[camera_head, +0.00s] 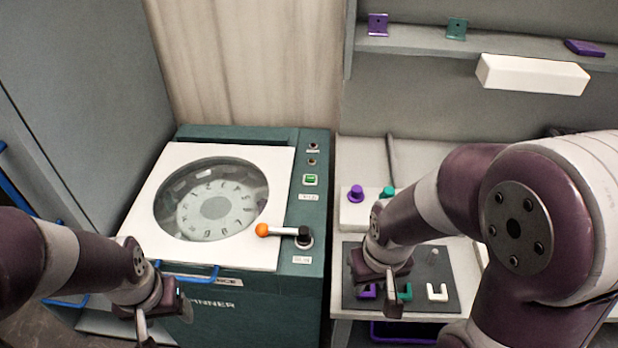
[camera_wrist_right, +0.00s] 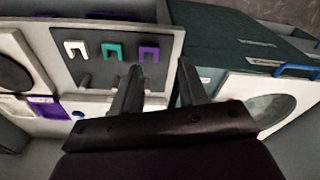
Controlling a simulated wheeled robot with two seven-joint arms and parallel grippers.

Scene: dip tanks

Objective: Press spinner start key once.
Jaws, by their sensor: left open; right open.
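The spinner (camera_head: 180,265) is a dark green machine with a white lid (camera_head: 150,190) and a round window, through which a numbered drum shows. A small green square key (camera_head: 310,180) sits on the right strip of its top, above a label too small to read. A lever with an orange ball (camera_head: 262,230) lies across the lid's lower right corner. My left gripper (camera_head: 160,322) is open and empty, low in front of the spinner. My right gripper (camera_head: 388,288) is open over the dark plate, right of the spinner; its fingers also show in the right wrist view (camera_wrist_right: 158,88). Neither gripper touches the key.
The dark plate (camera_head: 350,295) holds purple, green and white U-shaped pieces. Behind it, a white block (camera_head: 350,212) carries purple and green knobs. A shelf (camera_head: 420,42) with brackets hangs above. Space above the green key looks clear.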

